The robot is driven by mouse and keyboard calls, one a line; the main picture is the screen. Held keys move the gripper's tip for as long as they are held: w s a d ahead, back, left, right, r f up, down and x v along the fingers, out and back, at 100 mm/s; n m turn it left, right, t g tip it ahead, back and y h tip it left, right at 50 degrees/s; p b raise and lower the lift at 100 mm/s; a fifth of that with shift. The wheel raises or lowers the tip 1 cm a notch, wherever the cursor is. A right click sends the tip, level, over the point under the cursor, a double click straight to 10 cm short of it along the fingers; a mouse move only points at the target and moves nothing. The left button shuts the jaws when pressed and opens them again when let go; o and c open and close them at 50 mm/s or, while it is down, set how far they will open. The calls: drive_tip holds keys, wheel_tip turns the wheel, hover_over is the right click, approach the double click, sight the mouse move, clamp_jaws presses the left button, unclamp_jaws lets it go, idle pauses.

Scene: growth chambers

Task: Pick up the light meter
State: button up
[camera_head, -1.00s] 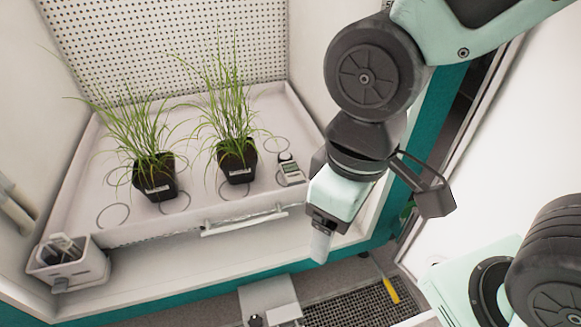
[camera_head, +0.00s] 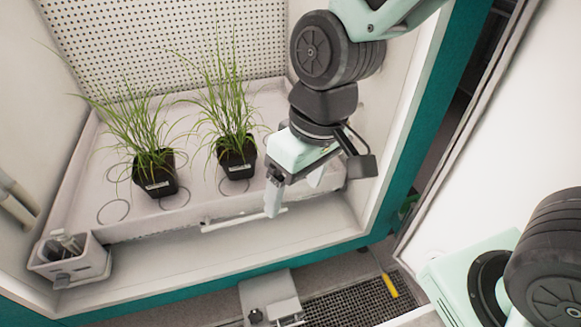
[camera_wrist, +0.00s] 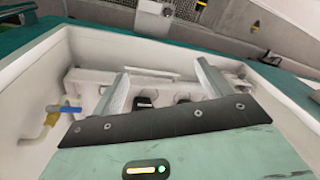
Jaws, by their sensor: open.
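The light meter is not visible in the head view now; my arm and gripper cover the spot at the tray's right end where it lay earlier. My gripper (camera_head: 292,188) is open and points down over the front right part of the white tray (camera_head: 190,215). Nothing is seen held in it. In the wrist view my two fingers (camera_wrist: 163,85) stand apart, with small dark objects (camera_wrist: 146,99) showing between and behind them. I cannot tell whether the light meter is among these.
Two black pots with grassy plants (camera_head: 154,176) (camera_head: 237,160) stand left of my gripper. A white handle bar (camera_head: 240,220) runs along the tray's front. A white caddy (camera_head: 68,262) sits at the front left. The chamber's right wall (camera_head: 385,120) is close to my arm.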

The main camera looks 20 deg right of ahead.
drive_tip(key=w+d+f+m+t+h, duration=0.1)
drive_tip(key=w+d+f+m+t, duration=0.3)
drive_tip(key=w, duration=0.9)
drive_tip(key=w+d+f+m+h, duration=0.15)
drive_tip(key=w+d+f, duration=0.35)
drive_tip(key=w+f, duration=0.5)
drive_tip(key=w+f+b, duration=0.1)
drive_tip(key=w+f, duration=0.1)
drive_tip(key=f, duration=0.1)
drive_tip(key=w+f+b, duration=0.2)
drive_tip(key=f, duration=0.1)
drive_tip(key=w+f+b, duration=0.2)
drive_tip(key=f, duration=0.1)
drive_tip(key=shift+w+d, duration=0.3)
drive_tip(key=shift+w, duration=0.05)
drive_tip(key=shift+a+b+x, duration=0.1)
drive_tip(key=shift+b+x, duration=1.1)
drive_tip(key=shift+x, duration=0.3)
drive_tip(key=shift+a+b+x, duration=0.15)
drive_tip(key=shift+b+x, duration=1)
drive_tip(key=shift+x, duration=0.35)
drive_tip(key=shift+w+r, duration=0.15)
drive_tip(key=c, duration=1.3)
